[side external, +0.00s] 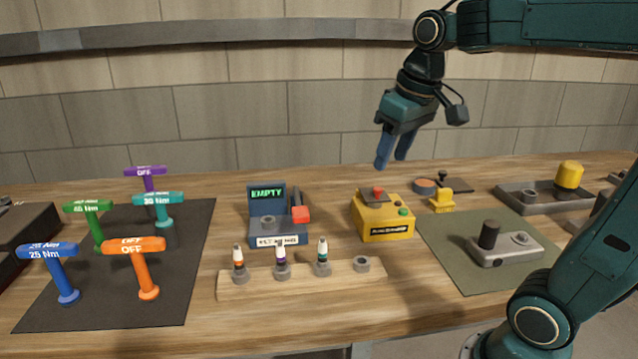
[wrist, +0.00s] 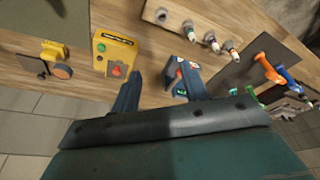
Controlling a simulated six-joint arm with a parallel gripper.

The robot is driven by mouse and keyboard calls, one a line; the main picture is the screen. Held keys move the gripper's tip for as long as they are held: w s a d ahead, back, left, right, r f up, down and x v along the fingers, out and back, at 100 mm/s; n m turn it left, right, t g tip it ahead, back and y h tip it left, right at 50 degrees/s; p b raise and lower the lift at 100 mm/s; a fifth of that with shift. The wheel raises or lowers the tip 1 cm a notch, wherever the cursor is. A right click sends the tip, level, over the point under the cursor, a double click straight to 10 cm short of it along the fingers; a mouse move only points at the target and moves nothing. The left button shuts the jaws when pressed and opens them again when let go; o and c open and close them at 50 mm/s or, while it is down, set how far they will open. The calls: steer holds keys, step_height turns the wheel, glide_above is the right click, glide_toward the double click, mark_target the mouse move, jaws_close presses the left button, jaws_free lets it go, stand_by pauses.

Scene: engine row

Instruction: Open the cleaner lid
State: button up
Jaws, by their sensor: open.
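The cleaner appears to be the yellow box (side external: 370,222) in the middle of the bench; its dark label is too small to read surely. A red knob (side external: 377,192) sits on its top and a green button (side external: 403,211) is beside it. The lid looks shut. In the wrist view the yellow box (wrist: 122,48) is at the upper left, ahead of and left of the fingers. My gripper (side external: 392,162) is open and empty, pointing down in the air above the box, touching nothing. Its two fingers also show in the wrist view (wrist: 160,74).
A grey tester (side external: 262,228) reading EMPTY, with a red lever, stands left of the box. A wooden rack (side external: 300,284) with several plugs lies in front. Coloured T-handled wrenches stand on a dark mat (side external: 188,255) at left. A green mat (side external: 462,272) with a grey fixture lies right.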

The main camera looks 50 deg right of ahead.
steer(key=w+d+m+g, duration=0.1)
steer(key=w+d+g, duration=0.1)
steer(key=w+d, duration=0.6)
steer(key=m+g, duration=0.1)
steer(key=m, duration=0.1)
glide_above(378, 188)
step_height(378, 188, down, 3)
steer(key=shift+r+y, duration=0.1)
steer(key=shift+y, duration=0.3)
step_height(378, 188, down, 14)
steer(key=shift+r, duration=0.1)
jaws_close()
